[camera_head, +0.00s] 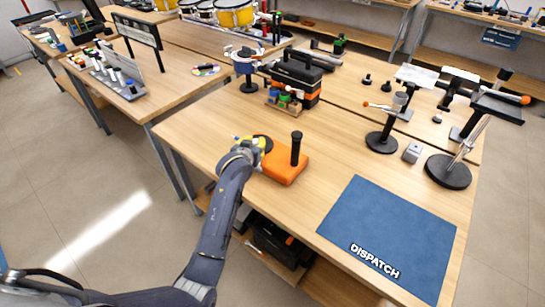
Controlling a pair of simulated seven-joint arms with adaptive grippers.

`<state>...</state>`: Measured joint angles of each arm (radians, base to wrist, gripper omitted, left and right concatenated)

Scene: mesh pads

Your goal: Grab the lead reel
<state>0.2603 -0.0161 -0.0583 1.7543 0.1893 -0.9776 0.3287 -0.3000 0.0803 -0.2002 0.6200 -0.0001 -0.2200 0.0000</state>
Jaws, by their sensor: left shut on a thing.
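My left gripper (250,147) reaches in from the lower left over the near edge of the wooden table. It is shut on a round yellow and dark thing, which I take to be the lead reel (267,144). The gripper hides part of the reel. I cannot tell whether the reel touches the tabletop. Just to the right stands an orange block with an upright black post (286,168), close to the reel. My right gripper is not in view.
A blue mat marked DISPATCH (390,233) lies at the front right, bare. Black stands with round bases (448,172) are on the right. A black and orange toolbox (297,78) and a small rack of coloured spools (284,100) stand behind. The tabletop left of the gripper is clear.

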